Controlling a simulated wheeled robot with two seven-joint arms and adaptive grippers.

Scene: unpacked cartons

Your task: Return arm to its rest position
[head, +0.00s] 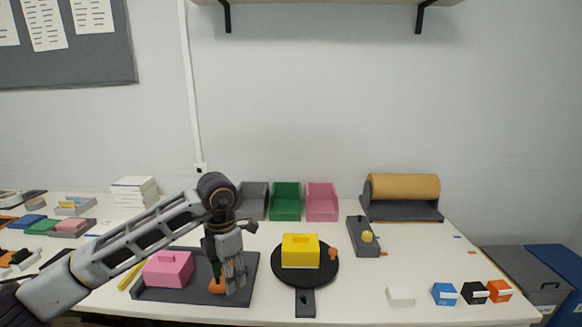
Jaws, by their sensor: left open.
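My left arm reaches in from the lower left. Its gripper (234,279) points down over the right part of a dark grey tray (176,297), with its fingers in front of an orange item (216,286). The gripper is open; whether it touches the orange item cannot be told. A pink box with a handle (167,269) sits in the left part of the tray. A yellow box (300,251) sits on a round black turntable (328,273), apart from the gripper. My right gripper is not in view.
Grey, green (286,202) and pink bins stand at the back. A brown paper roll (404,187) stands at the back right. A grey device with a yellow knob (363,242) lies right of the turntable. White, blue (445,294), black and orange small boxes line the front right.

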